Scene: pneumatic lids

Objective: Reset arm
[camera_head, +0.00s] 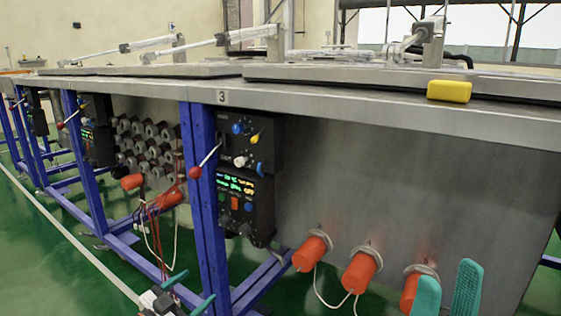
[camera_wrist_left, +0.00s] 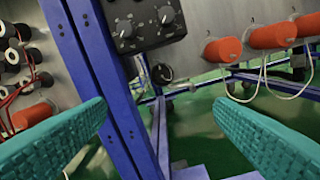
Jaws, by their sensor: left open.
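My left gripper (camera_head: 188,292) is low at the bottom of the head view, left of centre, in front of the blue frame. Its two teal fingers stand apart and empty. In the left wrist view the left gripper (camera_wrist_left: 165,120) shows wide open, with blue posts, a control box and floor beyond the gap. My right gripper (camera_head: 449,276) is at the bottom right of the head view, in front of the orange cylinders. Its two teal fingers are apart with nothing visible between them.
A long metal bench (camera_head: 370,99) crosses the view, with a yellow block (camera_head: 449,91) on its edge. A blue post (camera_head: 203,200), a red-knobbed lever (camera_head: 195,172) and a black control panel (camera_head: 238,202) are in front. Orange cylinders (camera_head: 312,252) protrude below. Green floor is open at left.

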